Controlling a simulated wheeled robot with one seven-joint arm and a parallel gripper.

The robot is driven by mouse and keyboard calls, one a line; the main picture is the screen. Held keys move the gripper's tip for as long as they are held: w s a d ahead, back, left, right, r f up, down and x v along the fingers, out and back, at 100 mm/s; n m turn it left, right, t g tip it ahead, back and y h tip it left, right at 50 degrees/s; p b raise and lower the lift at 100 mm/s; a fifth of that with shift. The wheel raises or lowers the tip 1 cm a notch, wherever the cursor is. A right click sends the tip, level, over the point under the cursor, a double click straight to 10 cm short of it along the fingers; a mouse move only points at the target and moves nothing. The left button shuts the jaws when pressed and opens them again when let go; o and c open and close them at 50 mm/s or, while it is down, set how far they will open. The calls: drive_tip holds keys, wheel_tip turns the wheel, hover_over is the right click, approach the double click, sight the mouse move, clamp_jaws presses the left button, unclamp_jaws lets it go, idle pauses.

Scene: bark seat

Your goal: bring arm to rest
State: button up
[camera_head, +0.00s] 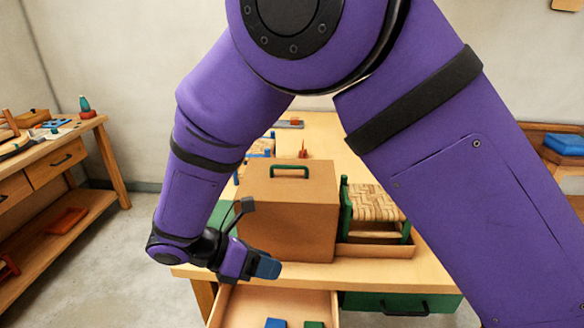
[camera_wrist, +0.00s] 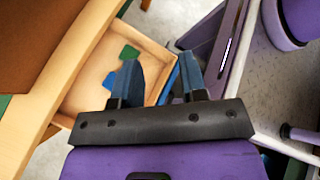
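My purple arm reaches from the top of the head view down to the front left of the workbench. My gripper (camera_head: 265,267) hangs at the bench's front edge, above the open drawer (camera_head: 288,300). In the wrist view my gripper (camera_wrist: 158,66) shows two blue-grey fingers set apart with nothing between them. The drawer (camera_wrist: 88,88) lies below and left of the fingers there. It holds a blue piece (camera_head: 275,323) and a green piece (camera_head: 314,324). My arm hides part of the bench.
On the workbench (camera_head: 330,128) stand a brown box (camera_head: 288,210) with a green handle and a small green stool (camera_head: 378,210) with a woven seat. A shut green drawer (camera_head: 400,303) is at right. A side bench (camera_head: 60,150) stands left, with clear floor between.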

drive_tip(key=w+d+r+m+g+y, duration=0.25)
drive_tip(key=d+r+m+y, duration=0.45)
drive_tip(key=d+r+m, duration=0.9)
drive_tip(key=s+d+r+m+t+y, duration=0.2)
drive_tip(key=s+d+r+m, duration=0.3)
drive_tip(key=d, duration=0.4)
drive_tip(key=s+d+r+m+t+y, duration=0.2)
drive_tip(key=s+d+r+m+t, duration=0.1)
drive_tip(key=s+d, duration=0.5)
drive_tip(key=d+r+m, duration=0.1)
drive_tip(key=d+m, duration=0.1)
drive_tip(key=shift+s+d+r+m+t, duration=0.15)
drive_tip(key=shift+d+r+m+t, duration=0.05)
drive_tip(key=shift+r+m+t, duration=0.2)
